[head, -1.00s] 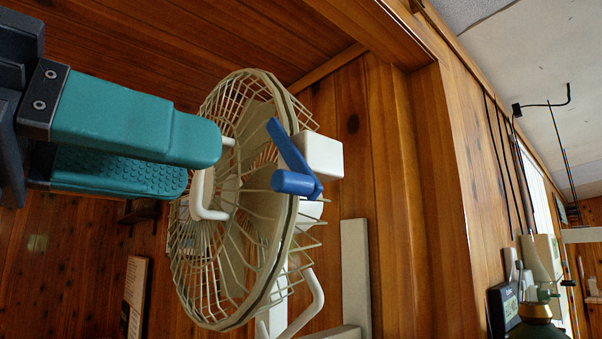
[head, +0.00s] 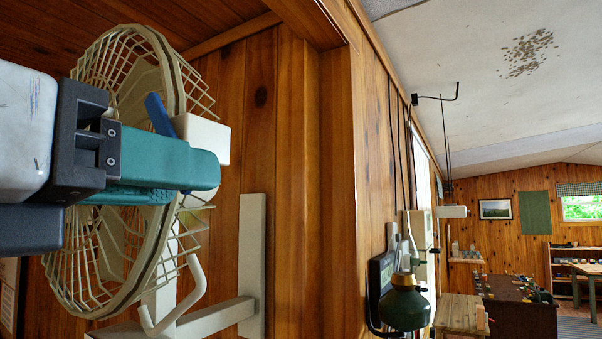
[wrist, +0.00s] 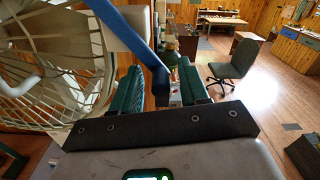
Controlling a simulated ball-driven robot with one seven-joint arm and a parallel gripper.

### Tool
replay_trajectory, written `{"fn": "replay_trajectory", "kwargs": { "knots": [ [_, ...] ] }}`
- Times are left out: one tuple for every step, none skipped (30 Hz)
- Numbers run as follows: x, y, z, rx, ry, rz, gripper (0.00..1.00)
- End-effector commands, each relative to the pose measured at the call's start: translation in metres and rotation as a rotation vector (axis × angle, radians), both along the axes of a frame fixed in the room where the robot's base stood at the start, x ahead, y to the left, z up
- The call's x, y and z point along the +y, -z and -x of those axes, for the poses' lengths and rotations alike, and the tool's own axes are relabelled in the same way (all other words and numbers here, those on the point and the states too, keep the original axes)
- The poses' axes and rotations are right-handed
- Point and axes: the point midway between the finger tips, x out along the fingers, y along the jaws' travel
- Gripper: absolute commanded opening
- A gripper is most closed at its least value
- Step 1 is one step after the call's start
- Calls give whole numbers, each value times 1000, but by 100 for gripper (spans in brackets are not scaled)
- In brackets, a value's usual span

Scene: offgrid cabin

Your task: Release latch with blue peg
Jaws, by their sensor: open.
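The latch is a blue lever (head: 159,113) on a white block (head: 203,136) at the rim of a cream caged fan (head: 105,265). My gripper (head: 196,184) is open, with teal fingers, and reaches across the front of the fan. In the wrist view the peg lies between the two open fingers, with gaps at its sides; I cannot tell whether either finger touches it. In the head view my fingers hide the peg.
The fan hangs on a white wall bracket (head: 252,265) with a bent white tube (head: 190,300) below. A wood-panelled wall (head: 300,200) is close on the right. A dark green lantern (head: 404,308) hangs further along. The wrist view shows an office chair (wrist: 232,65) and open floor.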

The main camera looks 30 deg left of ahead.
Motion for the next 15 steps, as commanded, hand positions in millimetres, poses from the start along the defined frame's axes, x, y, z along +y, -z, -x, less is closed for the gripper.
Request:
{"fn": "replay_trajectory", "kwargs": {
  "knots": [
    [0,0,0,0,0,0,42],
    [0,0,0,0,0,0,39],
    [0,0,0,0,0,0,35],
    [0,0,0,0,0,0,32],
    [0,0,0,0,0,0,29],
    [0,0,0,0,0,0,25],
    [0,0,0,0,0,0,22],
    [0,0,0,0,0,0,20],
    [0,0,0,0,0,0,16],
    [0,0,0,0,0,0,13],
    [0,0,0,0,0,0,10],
    [0,0,0,-1,0,0,6],
    [0,0,0,-1,0,0,3],
    [0,-1,0,-1,0,-1,0],
    [0,-1,0,-1,0,-1,0]
  ]
}}
